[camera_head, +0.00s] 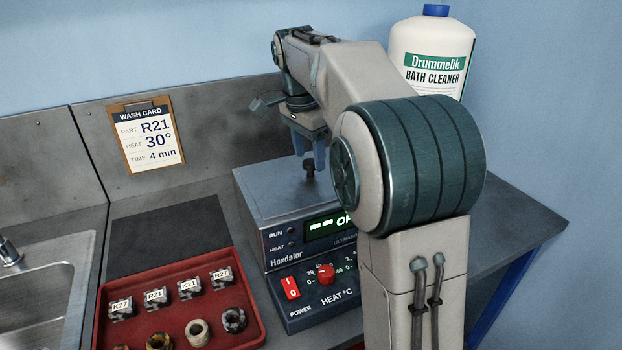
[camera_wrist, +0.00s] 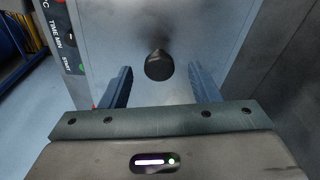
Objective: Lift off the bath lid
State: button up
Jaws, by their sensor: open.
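The bath lid (camera_head: 262,187) is a flat grey metal cover on top of the Hexdalor bath (camera_head: 279,250). A dark knob (camera_head: 309,168) stands up from the lid; it also shows in the wrist view (camera_wrist: 159,65). My gripper (camera_head: 308,160) is over the lid, pointing down, with its blue fingers apart. In the wrist view my gripper (camera_wrist: 162,82) is open and the knob appears between and slightly beyond the fingertips. I cannot tell whether either finger touches it. My arm hides the bath's right side and part of its display.
A red tray (camera_head: 190,315) with tagged parts and several rings is at front left. A dark mat (camera_head: 170,233) lies behind it, bare. A sink (camera_head: 40,295) is at far left. A Bath Cleaner bottle (camera_head: 432,45) stands behind my arm. A wash card (camera_head: 147,137) is on the back panel.

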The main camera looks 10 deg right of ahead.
jog(key=shift+d+f, duration=0.2)
jog(key=shift+f, duration=1.25)
grip_shut()
jog(key=shift+r, duration=0.1)
jog(key=shift+w+r, duration=0.1)
jog(key=shift+r, duration=0.6)
notch_tip(320, 180, up, 3)
jog(key=shift+f, duration=0.1)
jog(key=s+d+r+p, duration=0.3)
jog(key=s+d+r, duration=0.5)
jog(key=r, duration=0.2)
jog(key=shift+s+r, duration=0.15)
jog(key=shift+s, duration=0.2)
